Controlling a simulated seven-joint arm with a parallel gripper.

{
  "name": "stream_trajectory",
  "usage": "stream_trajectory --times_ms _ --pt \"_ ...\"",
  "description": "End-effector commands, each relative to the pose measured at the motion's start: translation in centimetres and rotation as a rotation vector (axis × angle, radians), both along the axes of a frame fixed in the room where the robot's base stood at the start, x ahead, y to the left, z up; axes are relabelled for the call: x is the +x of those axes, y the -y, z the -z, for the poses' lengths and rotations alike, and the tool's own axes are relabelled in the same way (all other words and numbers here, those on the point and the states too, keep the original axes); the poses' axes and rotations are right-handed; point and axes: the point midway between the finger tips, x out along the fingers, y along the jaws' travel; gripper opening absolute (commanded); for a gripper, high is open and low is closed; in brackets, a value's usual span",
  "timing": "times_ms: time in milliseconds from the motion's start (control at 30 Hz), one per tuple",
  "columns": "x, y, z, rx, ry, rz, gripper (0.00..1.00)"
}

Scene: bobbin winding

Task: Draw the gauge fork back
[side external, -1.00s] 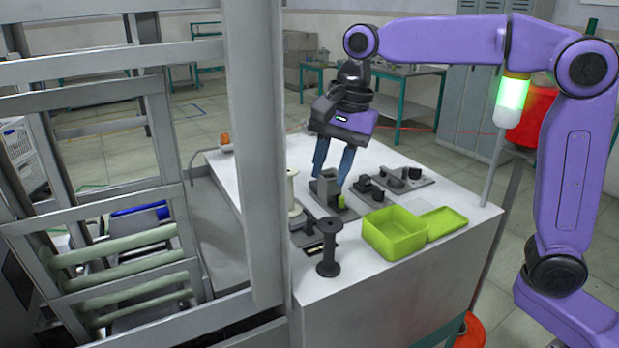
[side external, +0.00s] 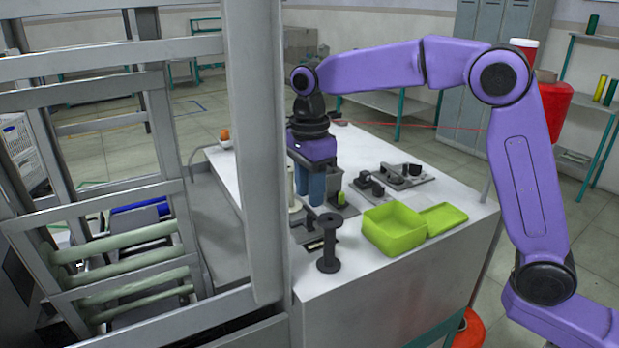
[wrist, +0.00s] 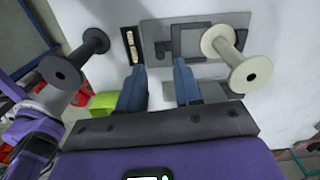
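My gripper (side external: 309,204) points down over the left part of the white table, its two blue fingers apart. In the wrist view, my gripper (wrist: 158,78) is open with nothing between the fingertips. Ahead of the fingers lies a grey plate (wrist: 160,50) with a dark squarish frame (wrist: 190,42) on it. I cannot tell for sure which piece is the gauge fork; this frame may be part of it. I cannot tell whether the fingers touch the plate. In the side view, the gripper hides part of the fixtures behind it.
A cream spool (wrist: 246,72) stands right of the fingers and a dark spool (wrist: 75,62) left in the wrist view. A green box (side external: 393,234) with its lid (side external: 443,218) sits at the table's front right. Black fixtures (side external: 408,172) stand behind. A grey frame post (side external: 262,150) rises at left.

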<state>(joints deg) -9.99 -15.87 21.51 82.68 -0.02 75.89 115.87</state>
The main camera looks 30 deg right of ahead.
Motion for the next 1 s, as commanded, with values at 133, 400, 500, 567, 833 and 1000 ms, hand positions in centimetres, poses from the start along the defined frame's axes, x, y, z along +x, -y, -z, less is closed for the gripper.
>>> stream_trajectory --times_ms 133,400,500,567,833,1000 --pt "0.0 0.0 1.2 0.000 -0.001 0.000 0.34" --pt "0.0 0.0 3.3 0.000 -0.001 0.000 0.34" --pt "0.0 0.0 4.0 0.000 -0.001 -0.001 0.34" --pt "0.0 0.0 4.5 0.000 -0.001 -0.001 0.34" --pt "0.0 0.1 4.8 0.001 0.001 0.000 0.34" --pt "0.0 0.0 4.8 0.001 0.001 -0.001 0.03"
